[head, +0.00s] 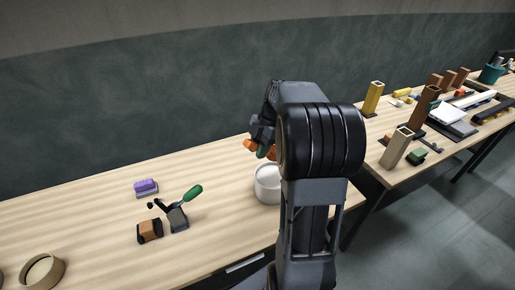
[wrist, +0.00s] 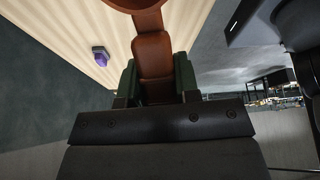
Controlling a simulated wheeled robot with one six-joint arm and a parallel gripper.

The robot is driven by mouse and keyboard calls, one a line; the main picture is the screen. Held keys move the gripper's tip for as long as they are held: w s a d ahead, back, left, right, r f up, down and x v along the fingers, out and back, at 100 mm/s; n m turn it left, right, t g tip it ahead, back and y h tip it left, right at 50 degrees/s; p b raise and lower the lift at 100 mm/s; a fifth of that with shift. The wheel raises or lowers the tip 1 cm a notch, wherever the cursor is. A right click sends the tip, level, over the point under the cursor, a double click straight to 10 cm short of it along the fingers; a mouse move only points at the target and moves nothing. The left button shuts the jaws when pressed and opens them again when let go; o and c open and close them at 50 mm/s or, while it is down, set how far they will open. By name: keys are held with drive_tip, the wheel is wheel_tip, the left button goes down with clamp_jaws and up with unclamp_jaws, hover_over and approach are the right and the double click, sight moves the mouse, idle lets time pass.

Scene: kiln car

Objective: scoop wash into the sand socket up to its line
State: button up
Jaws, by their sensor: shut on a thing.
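My gripper (wrist: 156,78) has its green fingers closed on the handle of a brown-orange scoop (wrist: 152,45) in the wrist view. The scoop's round bowl is cut off at the top of that view, so its contents are hidden. In the head view my gripper (head: 262,140) is partly behind my arm, with orange parts of the scoop (head: 250,145) showing. It is above a white round tub (head: 267,196) with pale contents, likely the wash. A tan ring-shaped socket (head: 42,270), likely the sand socket, lies at the bottom left; its line cannot be made out.
A purple-topped brush or block (head: 146,187), a brown block (head: 150,230) and a green-handled tool on a dark block (head: 178,218) stand on the left table. The right table holds several upright posts (head: 397,147) and a green block (head: 416,156). Bare wood lies between the left items.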

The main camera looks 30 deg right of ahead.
wheel_tip(320, 180, down, 12)
drive_tip(key=d+y+b, duration=0.2)
drive_tip(key=y+b, duration=0.1)
drive_tip(key=b, duration=0.5)
drive_tip(key=shift+f+b, duration=0.15)
drive_tip(key=shift+b, duration=0.15)
drive_tip(key=shift+f, duration=0.1)
idle(1.2)
